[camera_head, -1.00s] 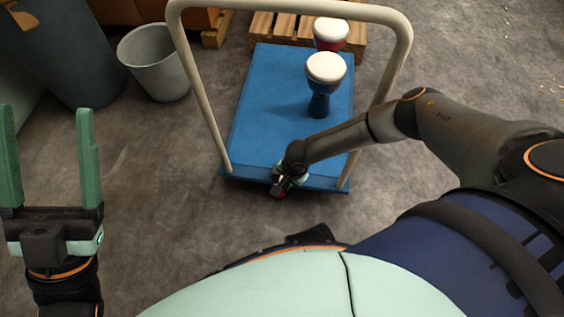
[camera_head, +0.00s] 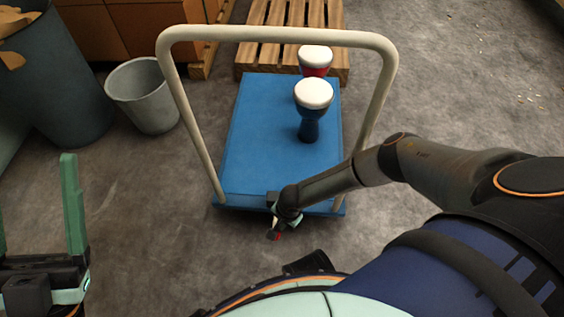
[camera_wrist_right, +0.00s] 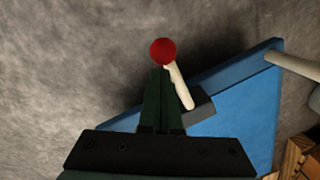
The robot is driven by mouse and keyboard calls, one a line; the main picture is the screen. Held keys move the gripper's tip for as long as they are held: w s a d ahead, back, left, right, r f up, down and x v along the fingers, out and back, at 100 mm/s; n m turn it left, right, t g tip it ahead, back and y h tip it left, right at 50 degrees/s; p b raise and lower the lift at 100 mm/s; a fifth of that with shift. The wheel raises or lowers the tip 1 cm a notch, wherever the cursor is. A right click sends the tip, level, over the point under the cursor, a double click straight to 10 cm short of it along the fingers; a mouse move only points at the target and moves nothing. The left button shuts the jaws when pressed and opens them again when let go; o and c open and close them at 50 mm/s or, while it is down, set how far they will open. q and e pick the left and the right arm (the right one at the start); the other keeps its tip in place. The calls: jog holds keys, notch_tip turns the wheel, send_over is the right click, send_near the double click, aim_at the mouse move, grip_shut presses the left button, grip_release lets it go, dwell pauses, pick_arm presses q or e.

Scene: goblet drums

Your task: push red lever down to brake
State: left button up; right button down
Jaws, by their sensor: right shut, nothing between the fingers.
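The lever is a white stick (camera_wrist_right: 180,88) with a red knob (camera_wrist_right: 162,51). It comes out of a dark bracket (camera_wrist_right: 198,107) at the near edge of the blue platform cart (camera_head: 238,150). The knob also shows in the head view (camera_head: 277,236), beyond the cart's near edge. My right gripper (camera_wrist_right: 159,72) is shut and empty. Its fingertips lie right beside the knob and stick; I cannot tell if they touch. In the head view the right gripper partly hides the lever. My left gripper (camera_head: 34,168) is open and empty at the left, away from the cart.
Two goblet drums stand on the cart, a blue one (camera_head: 310,125) and a red one (camera_head: 316,70). The cart's beige handle (camera_head: 275,35) arches over it. A grey bin (camera_head: 143,95) stands left, a wooden pallet (camera_head: 257,58) behind.

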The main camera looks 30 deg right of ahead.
jog(key=shift+w+d, duration=0.1)
jog(key=shift+d, duration=0.05)
jog(key=shift+w+d+r, duration=0.35)
jog(key=shift+w, duration=0.15)
